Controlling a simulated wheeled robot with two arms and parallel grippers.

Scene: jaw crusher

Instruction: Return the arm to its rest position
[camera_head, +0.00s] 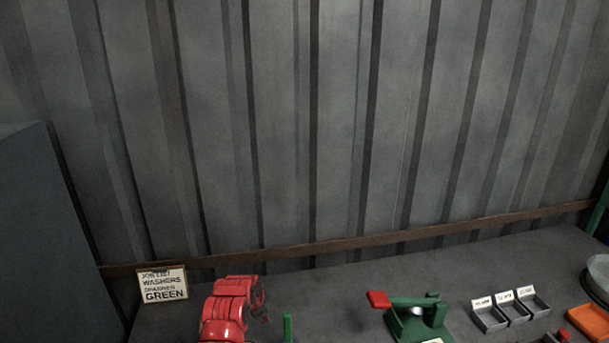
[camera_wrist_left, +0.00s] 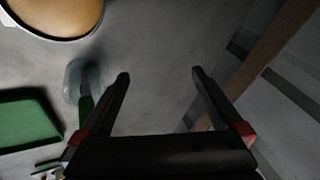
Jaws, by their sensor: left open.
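My left gripper (camera_wrist_left: 160,76) shows in the left wrist view. Its two dark fingers are spread apart with nothing between them, over bare grey surface. My left arm and gripper cannot be made out in the head view. My right gripper is in neither view. A green device with a red-ended lever (camera_head: 408,312) stands on the bench in the head view, cut off by the bottom edge.
A ribbed red object (camera_head: 228,312) and a sign (camera_head: 163,285) stand left on the bench. Small labelled trays (camera_head: 511,311) and an orange tray (camera_head: 590,321) are right. The wrist view shows a tan-filled round dish (camera_wrist_left: 55,14) and green block (camera_wrist_left: 25,120).

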